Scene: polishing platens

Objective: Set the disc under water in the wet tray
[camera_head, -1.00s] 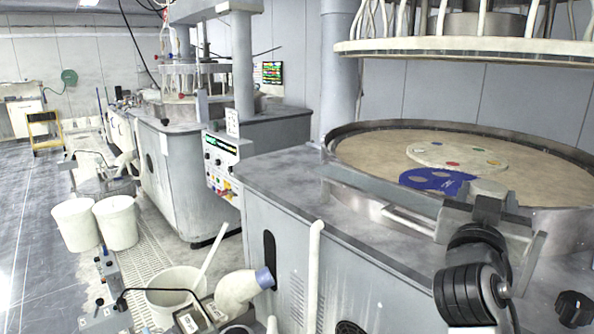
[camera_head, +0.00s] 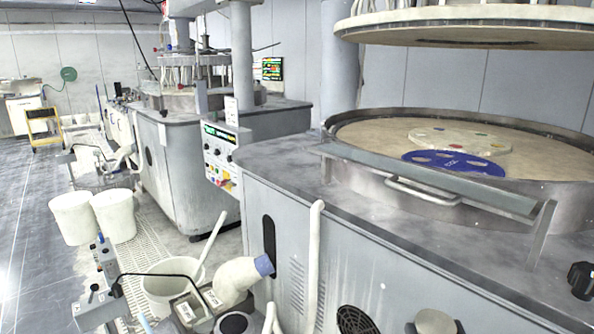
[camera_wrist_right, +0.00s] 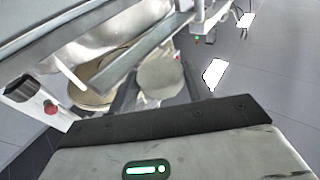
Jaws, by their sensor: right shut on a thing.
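In the right wrist view, a round grey disc (camera_wrist_right: 160,76) sits between the two dark fingers of my right gripper (camera_wrist_right: 158,88), which is shut on it. In the head view, only a small pale round top, apparently the disc (camera_head: 435,321), shows at the bottom edge, with dark finger ends of my right gripper (camera_head: 436,329) beside it. The gripper is low in front of the machine's cabinet. I cannot make out a wet tray or water in either view. My left gripper is not in view.
The large tan platen (camera_head: 350,135) has a metal rim and bears a blue holed carrier (camera_head: 453,165) and a pale carrier (camera_head: 450,137). A grey bar (camera_head: 430,180) crosses its front edge. White buckets (camera_head: 115,215) stand on the floor at left.

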